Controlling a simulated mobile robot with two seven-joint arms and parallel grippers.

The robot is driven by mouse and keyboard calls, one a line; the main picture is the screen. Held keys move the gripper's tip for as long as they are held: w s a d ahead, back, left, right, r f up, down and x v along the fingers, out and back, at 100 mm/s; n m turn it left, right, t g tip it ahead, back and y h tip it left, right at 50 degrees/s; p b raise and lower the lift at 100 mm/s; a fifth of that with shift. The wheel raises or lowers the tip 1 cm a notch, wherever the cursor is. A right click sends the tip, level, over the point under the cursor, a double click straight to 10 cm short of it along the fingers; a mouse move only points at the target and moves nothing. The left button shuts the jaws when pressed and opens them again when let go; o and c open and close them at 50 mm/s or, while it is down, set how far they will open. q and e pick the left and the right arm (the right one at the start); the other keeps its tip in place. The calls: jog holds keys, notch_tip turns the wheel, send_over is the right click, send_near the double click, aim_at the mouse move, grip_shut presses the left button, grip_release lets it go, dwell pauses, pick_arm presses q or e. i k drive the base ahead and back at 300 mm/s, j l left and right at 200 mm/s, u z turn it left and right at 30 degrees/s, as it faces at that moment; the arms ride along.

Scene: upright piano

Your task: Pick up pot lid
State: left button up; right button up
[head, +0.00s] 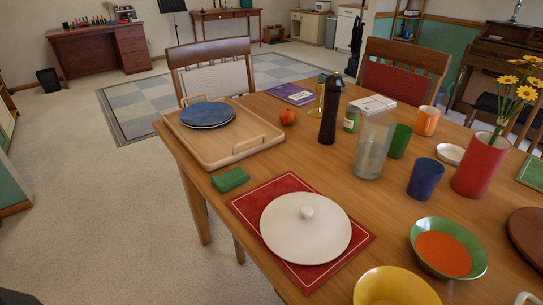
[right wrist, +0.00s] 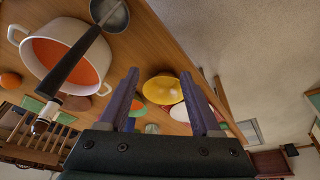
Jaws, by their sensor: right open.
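The pot lid (head: 306,228) is a round, off-white lid with a small knob on top. It lies flat, knob up, on a red placemat (head: 248,204) near the table's front edge in the head view. My right gripper (right wrist: 160,73) shows in the right wrist view with its two dark fingers apart and nothing held between them. A white patch and some red show behind the fingers there, too covered to tell for sure whether they are the lid and mat. The right gripper does not show in the head view. My left gripper is in neither view.
A yellow bowl (head: 396,287) and a green-rimmed bowl (head: 474,262) stand right of the lid. A white pot (right wrist: 92,62) with a ladle (right wrist: 112,14) shows in the right wrist view.

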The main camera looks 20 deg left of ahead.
aim_at(301, 229)
jog(key=u, duration=0.15)
jog(key=i+j+z, duration=0.4)
jog(key=j, duration=0.25)
jog(key=i+j+z, duration=0.45)
jog(key=j, duration=0.4)
